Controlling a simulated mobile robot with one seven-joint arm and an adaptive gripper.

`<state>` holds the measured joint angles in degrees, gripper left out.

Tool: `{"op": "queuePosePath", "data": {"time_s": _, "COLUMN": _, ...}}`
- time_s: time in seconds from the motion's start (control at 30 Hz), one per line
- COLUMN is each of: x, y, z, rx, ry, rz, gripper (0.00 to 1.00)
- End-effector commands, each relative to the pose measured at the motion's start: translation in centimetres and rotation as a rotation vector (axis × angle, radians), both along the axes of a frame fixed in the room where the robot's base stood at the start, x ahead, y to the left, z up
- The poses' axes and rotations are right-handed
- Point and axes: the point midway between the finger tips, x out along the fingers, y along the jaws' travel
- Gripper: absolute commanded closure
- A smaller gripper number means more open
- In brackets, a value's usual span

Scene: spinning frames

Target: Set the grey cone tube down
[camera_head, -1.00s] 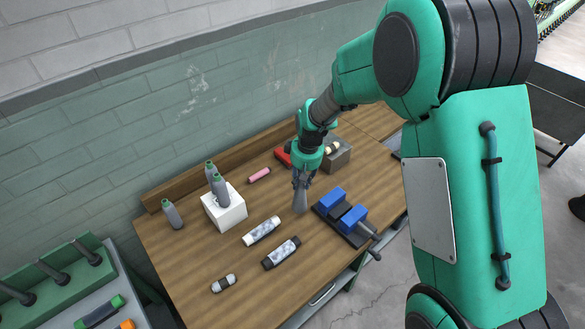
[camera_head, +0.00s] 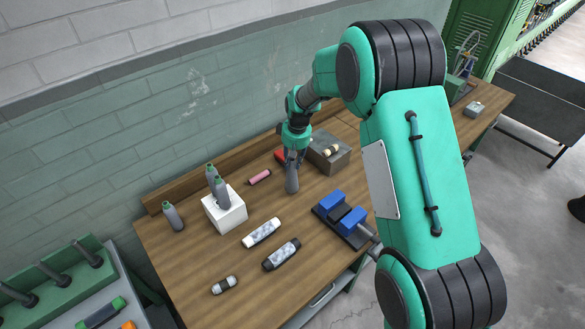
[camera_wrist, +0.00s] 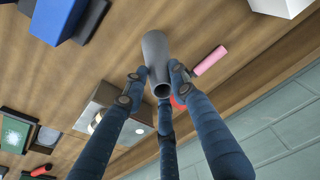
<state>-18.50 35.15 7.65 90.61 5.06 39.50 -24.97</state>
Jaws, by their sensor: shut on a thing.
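My gripper (camera_head: 293,160) is shut on the grey cone tube (camera_head: 291,180), around its upper part. The tube hangs close to upright over the back middle of the wooden workbench (camera_head: 205,267). I cannot tell whether its lower end touches the wood. In the wrist view my gripper's fingers (camera_wrist: 158,76) close around the near, open end of the grey cone tube (camera_wrist: 156,50), and its far end points at the bench top.
A blue vise (camera_head: 341,216) stands to the right, a grey metal box (camera_head: 330,158) behind. A pink roll (camera_head: 260,177) and a white block (camera_head: 225,213) with grey tubes lie left. Two patterned rolls (camera_head: 261,233) (camera_head: 281,254) lie in front. Bare wood surrounds the tube.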

Motion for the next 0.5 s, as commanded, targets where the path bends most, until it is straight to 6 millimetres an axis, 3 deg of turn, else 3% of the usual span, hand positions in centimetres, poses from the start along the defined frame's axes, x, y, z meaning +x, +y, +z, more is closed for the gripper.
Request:
{"op": "queuePosePath", "data": {"time_s": 0.33, "x": 0.0, "y": 0.0, "z": -0.2, "rx": -0.001, "ry": 0.001, "rz": 0.0, "gripper": 0.92}}
{"op": "queuePosePath", "data": {"time_s": 0.5, "x": -0.1, "y": -0.1, "z": -1.6, "rx": -0.002, "ry": 0.005, "rz": 0.0, "gripper": 0.92}}
